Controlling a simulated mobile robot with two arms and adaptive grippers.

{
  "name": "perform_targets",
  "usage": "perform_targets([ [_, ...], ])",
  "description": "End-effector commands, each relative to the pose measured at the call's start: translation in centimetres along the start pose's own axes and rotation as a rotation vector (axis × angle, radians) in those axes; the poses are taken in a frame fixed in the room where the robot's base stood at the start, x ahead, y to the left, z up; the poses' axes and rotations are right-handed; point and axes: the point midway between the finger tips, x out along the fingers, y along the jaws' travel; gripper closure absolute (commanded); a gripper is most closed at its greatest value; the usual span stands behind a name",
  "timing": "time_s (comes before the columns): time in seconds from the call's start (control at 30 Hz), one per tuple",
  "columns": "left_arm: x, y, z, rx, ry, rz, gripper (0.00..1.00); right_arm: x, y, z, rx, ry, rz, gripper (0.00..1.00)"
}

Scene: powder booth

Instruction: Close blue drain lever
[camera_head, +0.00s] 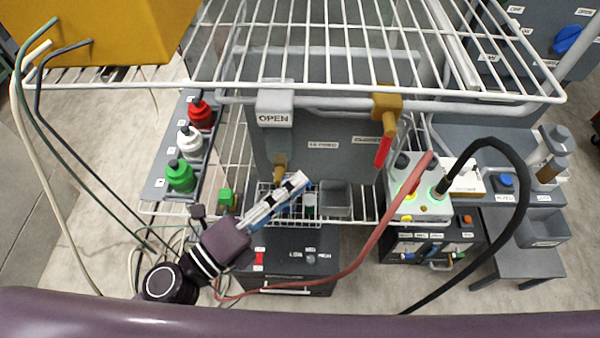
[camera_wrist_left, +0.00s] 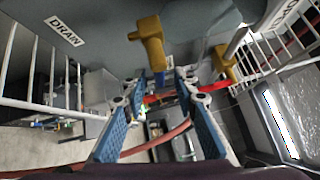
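The drain valve is a brass body (camera_wrist_left: 148,45) beside a DRAIN label (camera_wrist_left: 68,31) in the left wrist view. Its short blue lever (camera_wrist_left: 160,77) points down toward the gap between my fingers. My left gripper (camera_wrist_left: 156,88) is open, with a blue-padded finger on each side of that gap. I cannot tell whether either finger touches the lever. In the head view my left gripper (camera_head: 298,181) reaches up to the drain valve (camera_head: 280,168) under the OPEN label (camera_head: 274,118). The blue lever is hard to separate from the fingers there. My right gripper is not in view.
A second brass valve (camera_head: 386,104) with a red lever (camera_head: 384,151) is to the right on the grey tank (camera_head: 335,165). A white wire rack (camera_head: 350,70) overhangs the tank. A red hose (camera_head: 372,245) and a black hose (camera_head: 520,190) cross the front. Bottles stand at left.

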Motion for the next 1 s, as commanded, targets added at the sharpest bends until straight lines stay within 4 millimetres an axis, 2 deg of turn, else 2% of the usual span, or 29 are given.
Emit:
perform_targets([
  [0.03, 0.7, -0.3, 0.1, 0.0, -0.002, 0.0, 0.73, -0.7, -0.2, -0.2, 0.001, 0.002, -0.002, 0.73],
  [0.2, 2.0, -0.1, 0.1, 0.0, -0.001, 0.0, 0.73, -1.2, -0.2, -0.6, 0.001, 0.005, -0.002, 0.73],
  [0.57, 2.3, 0.1, 0.0, 0.0, 0.0, 0.001, 0.73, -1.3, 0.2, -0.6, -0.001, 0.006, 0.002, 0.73],
  [0.8, 2.3, 0.1, 0.0, 0.0, -0.001, 0.001, 1.0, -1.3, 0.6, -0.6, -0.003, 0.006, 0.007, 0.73],
  [1.0, 2.3, 0.1, 0.0, -0.001, -0.001, 0.0, 1.0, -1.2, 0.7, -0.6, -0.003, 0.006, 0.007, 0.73],
])
